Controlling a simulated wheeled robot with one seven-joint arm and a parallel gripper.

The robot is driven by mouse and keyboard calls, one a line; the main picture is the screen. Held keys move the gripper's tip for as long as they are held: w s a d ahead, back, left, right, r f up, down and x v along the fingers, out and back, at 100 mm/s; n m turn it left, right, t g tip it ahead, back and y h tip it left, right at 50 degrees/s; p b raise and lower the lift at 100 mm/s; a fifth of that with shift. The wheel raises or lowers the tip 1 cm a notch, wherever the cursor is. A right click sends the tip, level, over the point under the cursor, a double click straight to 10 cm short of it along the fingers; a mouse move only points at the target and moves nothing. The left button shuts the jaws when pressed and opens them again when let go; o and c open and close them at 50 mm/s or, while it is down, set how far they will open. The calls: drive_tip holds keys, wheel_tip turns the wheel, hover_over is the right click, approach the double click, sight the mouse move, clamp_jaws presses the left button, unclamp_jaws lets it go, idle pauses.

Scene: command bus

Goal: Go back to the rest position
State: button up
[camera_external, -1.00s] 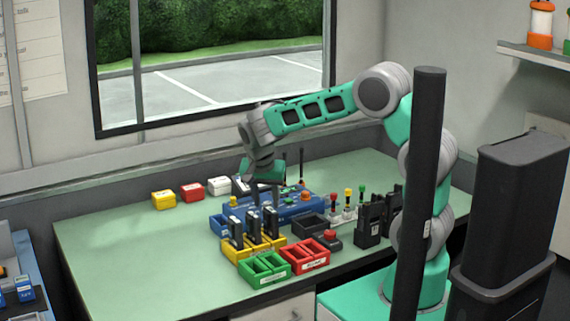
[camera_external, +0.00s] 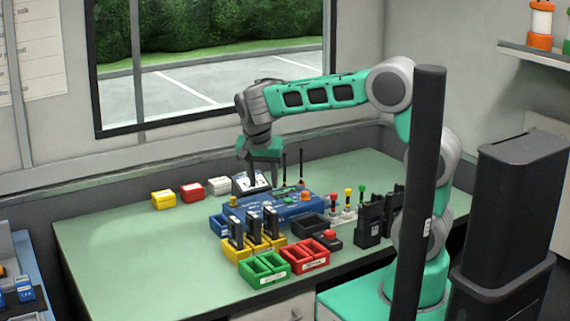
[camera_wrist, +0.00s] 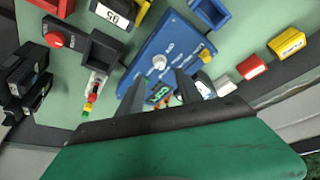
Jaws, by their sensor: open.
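My gripper (camera_external: 262,172) hangs from the raised teal and grey arm, pointing down above the back of the green desk (camera_external: 110,245). Its jaws are open and nothing shows between them. In the wrist view the two dark fingers of my gripper (camera_wrist: 157,92) stand apart over the blue console (camera_wrist: 158,60). The blue console also shows in the external view (camera_external: 285,209), below and in front of my gripper.
Yellow bins (camera_external: 235,252) with black devices, a green bin (camera_external: 262,268) and a red bin (camera_external: 306,256) stand at the front. Radios (camera_external: 369,222) stand at right. A yellow box (camera_external: 163,199) and red box (camera_external: 191,193) lie back left. The left desk is clear.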

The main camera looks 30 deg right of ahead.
drive_tip(key=s+d+r+n+y+p, duration=0.25)
drive_tip(key=s+d+n, duration=0.25)
drive_tip(key=s+d, duration=0.55)
drive_tip(key=s+f+n, duration=0.1)
drive_tip(key=s+n, duration=0.2)
drive_tip(key=s, duration=0.3)
drive_tip(key=shift+s+d+f+n+p, duration=0.3)
drive_tip(key=shift+s+d+f+p, duration=0.05)
drive_tip(key=shift+d, duration=0.1)
drive_tip(key=shift+y, duration=0.25)
idle(1.5)
